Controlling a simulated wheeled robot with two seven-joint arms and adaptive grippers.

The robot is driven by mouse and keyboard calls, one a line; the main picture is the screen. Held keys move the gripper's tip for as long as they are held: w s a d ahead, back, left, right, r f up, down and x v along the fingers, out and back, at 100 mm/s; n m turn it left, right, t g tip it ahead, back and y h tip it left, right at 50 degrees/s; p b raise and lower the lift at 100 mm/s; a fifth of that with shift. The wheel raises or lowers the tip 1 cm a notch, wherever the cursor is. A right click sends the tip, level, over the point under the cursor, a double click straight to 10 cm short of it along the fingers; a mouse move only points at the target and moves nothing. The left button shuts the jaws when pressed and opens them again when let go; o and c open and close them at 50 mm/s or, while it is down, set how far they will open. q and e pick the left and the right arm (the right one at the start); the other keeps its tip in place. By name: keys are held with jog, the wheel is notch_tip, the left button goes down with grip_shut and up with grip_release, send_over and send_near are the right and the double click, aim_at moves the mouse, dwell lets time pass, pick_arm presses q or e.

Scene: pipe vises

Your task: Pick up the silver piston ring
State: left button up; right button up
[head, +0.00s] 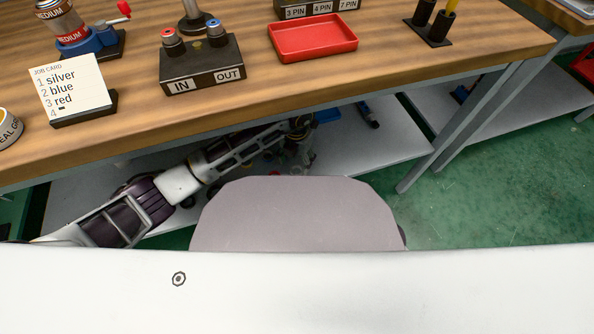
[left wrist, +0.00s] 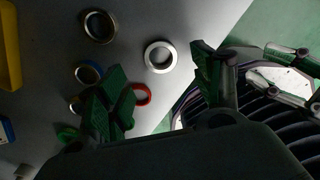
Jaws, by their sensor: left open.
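The silver piston ring (left wrist: 148,58) lies flat on the grey lower shelf (left wrist: 205,18) in the left wrist view. My left gripper (left wrist: 164,88) is open, with its green-tipped fingers spread on either side of the ring's column in the picture. The ring shows just beyond the gap between them, and nothing is held. In the head view my left arm reaches under the bench, and the left gripper (head: 300,130) is small and partly hidden by the bench edge. The ring cannot be made out there. My right gripper is not in view.
Near the silver ring lie a red ring (left wrist: 142,102), a blue-edged ring (left wrist: 96,66) and a dark brassy ring (left wrist: 88,31). A yellow bin (left wrist: 10,50) stands at the left. The wooden bench (head: 330,85) overhangs the lower shelf (head: 375,150). A job card (head: 72,88) lists silver first.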

aim_at(297, 172)
pick_arm(q)
jog(key=shift+d+f+b, duration=0.15)
jog(key=shift+f+b, duration=1.05)
jog(key=shift+f, duration=0.55)
jog(key=shift+f+b, duration=0.4)
jog(key=shift+f, duration=0.45)
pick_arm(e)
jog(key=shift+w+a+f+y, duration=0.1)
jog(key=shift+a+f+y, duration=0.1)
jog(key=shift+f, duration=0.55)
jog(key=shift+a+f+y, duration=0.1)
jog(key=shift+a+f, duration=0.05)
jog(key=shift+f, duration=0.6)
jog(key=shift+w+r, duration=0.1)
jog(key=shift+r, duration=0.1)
pick_arm(q)
jog(key=shift+c, duration=1.2)
jog(key=c, duration=0.9)
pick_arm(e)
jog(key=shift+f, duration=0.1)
pick_arm(q)
jog(key=shift+o, duration=0.2)
jog(key=shift+w+r, duration=0.1)
jog(key=shift+r, duration=0.05)
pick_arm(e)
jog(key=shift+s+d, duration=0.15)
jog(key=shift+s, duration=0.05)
